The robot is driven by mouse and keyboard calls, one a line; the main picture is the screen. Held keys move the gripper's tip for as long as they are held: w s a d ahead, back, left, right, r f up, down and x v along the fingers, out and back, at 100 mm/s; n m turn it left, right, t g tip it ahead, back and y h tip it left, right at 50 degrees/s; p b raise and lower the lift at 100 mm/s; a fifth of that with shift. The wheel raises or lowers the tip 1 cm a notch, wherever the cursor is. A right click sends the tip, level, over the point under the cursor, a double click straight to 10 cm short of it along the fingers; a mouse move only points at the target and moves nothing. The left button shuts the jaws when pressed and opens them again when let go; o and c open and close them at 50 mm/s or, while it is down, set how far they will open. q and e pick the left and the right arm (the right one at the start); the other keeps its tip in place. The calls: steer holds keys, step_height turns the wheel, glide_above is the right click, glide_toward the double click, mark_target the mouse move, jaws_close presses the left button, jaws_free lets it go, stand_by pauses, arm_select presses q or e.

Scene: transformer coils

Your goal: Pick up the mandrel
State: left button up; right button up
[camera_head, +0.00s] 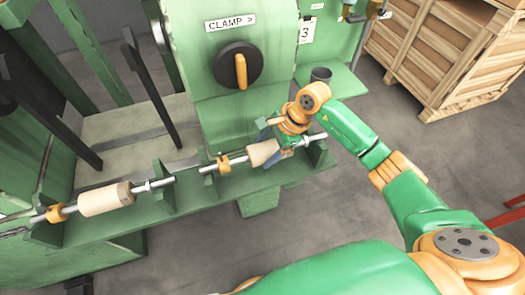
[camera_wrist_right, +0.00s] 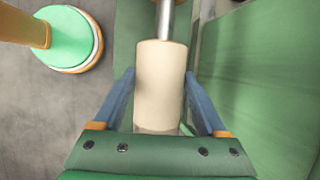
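A mandrel, a steel rod with a cream cylinder (camera_head: 263,152), lies level across the right part of the green machine's ledge in the head view. In the right wrist view its cream cylinder (camera_wrist_right: 160,85) stands between my two blue fingers, with the steel rod running on past its top end. My right gripper (camera_head: 272,143) is open around the cylinder, one finger on each side; the tips look very close to it, and contact cannot be made out. A second rod with a larger cream cylinder (camera_head: 106,199) lies to the left. My left gripper is out of view.
Green upright supports (camera_head: 161,184) hold the rods. An orange collar (camera_head: 223,163) sits on the right rod. A black clamp knob (camera_head: 238,69) is on the panel above. A wooden crate (camera_head: 450,50) stands at the back right. The grey floor in front is open.

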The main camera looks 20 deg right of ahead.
jaws_close()
steer(key=shift+r, duration=0.1)
steer(key=shift+w+r, duration=0.1)
steer(key=shift+r, duration=0.05)
step_height(320, 180, up, 2)
steer(key=shift+w+r+b, duration=0.1)
steer(key=shift+b, duration=0.85)
steer(key=s+a+r, duration=0.2)
steer(key=s+r, duration=0.4)
steer(key=r, duration=0.1)
steer(key=s+a+r+p, duration=0.1)
steer(key=s+a+r, duration=0.2)
steer(key=s+r, duration=0.4)
steer(key=shift+s+r, duration=0.2)
steer(key=shift+r, duration=0.5)
